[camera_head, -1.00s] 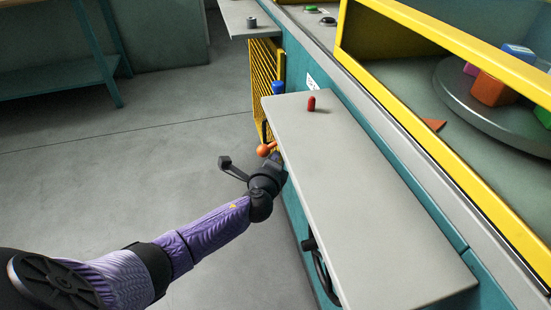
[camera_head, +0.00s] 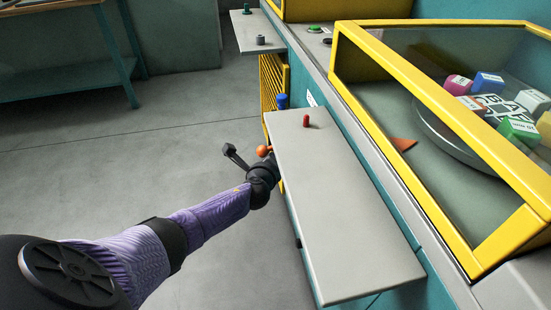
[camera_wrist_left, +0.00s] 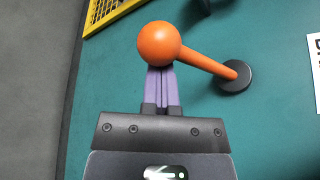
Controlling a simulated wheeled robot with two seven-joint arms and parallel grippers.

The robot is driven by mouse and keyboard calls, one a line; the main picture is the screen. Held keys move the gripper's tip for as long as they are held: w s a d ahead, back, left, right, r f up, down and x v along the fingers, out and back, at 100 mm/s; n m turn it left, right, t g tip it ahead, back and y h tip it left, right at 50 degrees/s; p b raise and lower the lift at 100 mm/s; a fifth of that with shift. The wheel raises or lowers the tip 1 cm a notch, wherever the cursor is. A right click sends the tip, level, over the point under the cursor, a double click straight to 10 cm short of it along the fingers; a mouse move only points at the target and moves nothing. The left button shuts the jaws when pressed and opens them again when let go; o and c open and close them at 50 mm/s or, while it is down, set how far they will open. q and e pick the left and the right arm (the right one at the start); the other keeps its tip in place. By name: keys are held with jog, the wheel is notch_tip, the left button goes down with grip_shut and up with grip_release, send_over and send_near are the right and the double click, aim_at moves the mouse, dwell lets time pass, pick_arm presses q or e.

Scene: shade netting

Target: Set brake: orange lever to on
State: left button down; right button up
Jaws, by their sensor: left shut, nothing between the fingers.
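The orange lever (camera_wrist_left: 200,62) shows in the left wrist view as a ball knob on a rod, running right and slightly down to a dark round pivot on a teal panel. In the head view its orange ball (camera_head: 263,151) shows just left of the grey shelf's edge. My left gripper (camera_wrist_left: 161,72) is shut and empty, its purple fingers together at the near side of the ball, touching it or very close. In the head view my left gripper is mostly hidden beside the shelf. My right gripper is not in view. No on or off marking is readable.
A grey shelf (camera_head: 345,215) juts out over the lever area, with a red peg (camera_head: 306,121) on it. A blue knob (camera_head: 282,101) and yellow grille (camera_head: 272,82) stand behind. A yellow-framed case (camera_head: 440,110) is at right. Open floor (camera_head: 110,160) lies left.

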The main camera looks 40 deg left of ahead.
aim_at(266, 147)
pick_arm(q)
jog(key=shift+m+g+y, duration=0.3)
jog(key=shift+m+g, duration=0.5)
jog(key=shift+m, duration=0.1)
jog(key=r+p, duration=0.2)
jog(key=p, duration=0.1)
jog(key=r+p, duration=0.2)
jog(key=shift+s+a+r, duration=0.1)
jog(key=shift+s+a, duration=0.2)
jog(key=shift+w+r+p, duration=0.15)
jog(key=shift+r+p, duration=1.25)
jog(key=shift+r, duration=0.05)
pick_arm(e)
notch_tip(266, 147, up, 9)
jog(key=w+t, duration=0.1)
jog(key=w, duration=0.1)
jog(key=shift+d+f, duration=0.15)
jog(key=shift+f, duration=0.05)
pick_arm(q)
jog(key=shift+d, duration=0.1)
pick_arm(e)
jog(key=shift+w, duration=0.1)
